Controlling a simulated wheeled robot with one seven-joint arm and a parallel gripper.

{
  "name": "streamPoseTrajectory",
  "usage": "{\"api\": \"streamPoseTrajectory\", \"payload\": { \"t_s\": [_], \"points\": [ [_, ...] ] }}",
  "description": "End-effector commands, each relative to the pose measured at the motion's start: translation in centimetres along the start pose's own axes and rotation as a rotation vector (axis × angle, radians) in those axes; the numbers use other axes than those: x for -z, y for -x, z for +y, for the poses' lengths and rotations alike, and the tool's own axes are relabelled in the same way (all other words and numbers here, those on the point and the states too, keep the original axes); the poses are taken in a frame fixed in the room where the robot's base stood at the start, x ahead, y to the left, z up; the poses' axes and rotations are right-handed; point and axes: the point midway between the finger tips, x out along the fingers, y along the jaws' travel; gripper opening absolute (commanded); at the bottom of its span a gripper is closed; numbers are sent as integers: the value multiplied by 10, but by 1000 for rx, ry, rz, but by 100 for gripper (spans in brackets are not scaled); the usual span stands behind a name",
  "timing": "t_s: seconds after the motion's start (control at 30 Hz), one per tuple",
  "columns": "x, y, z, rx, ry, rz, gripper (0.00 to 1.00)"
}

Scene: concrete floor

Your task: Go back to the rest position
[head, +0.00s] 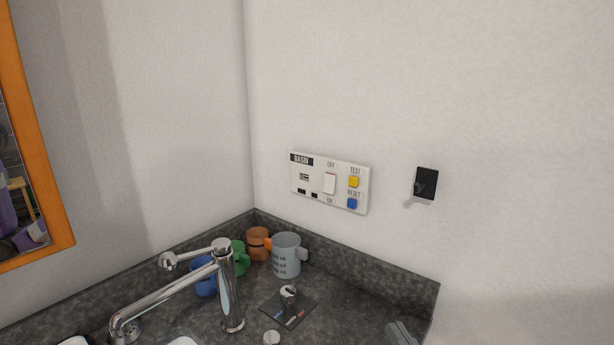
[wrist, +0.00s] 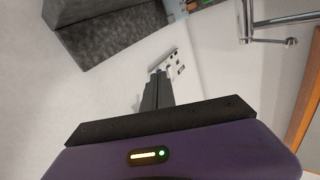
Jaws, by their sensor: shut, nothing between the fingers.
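My gripper (wrist: 157,92) shows in the wrist view with its dark fingers together and nothing between them. In the head view the grey tip of my gripper (head: 401,334) shows at the bottom edge, in front of the right end of the dark stone counter (head: 375,292). Most of my arm is out of the head view. The wrist view is turned, with the counter (wrist: 105,45) at upper left. The white BASIN panel (head: 312,185) is on the wall, and part of it (wrist: 175,66) shows just beyond my fingertips in the wrist view.
A chrome faucet (head: 228,290) stands on the counter. Behind it are a blue mug (head: 204,284), a green mug (head: 239,259), an orange mug (head: 257,244) and a grey mug (head: 286,258). A black switch (head: 426,184) is on the right wall. An orange-framed mirror (head: 50,185) hangs left.

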Motion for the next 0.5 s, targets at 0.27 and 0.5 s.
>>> {"api": "streamPoseTrajectory", "payload": {
  "t_s": [0.27,0.5],
  "points": [
    [-40,99,26,-186,9,43,0],
    [-58,185,22,-256,58,33,0]
  ]
}}
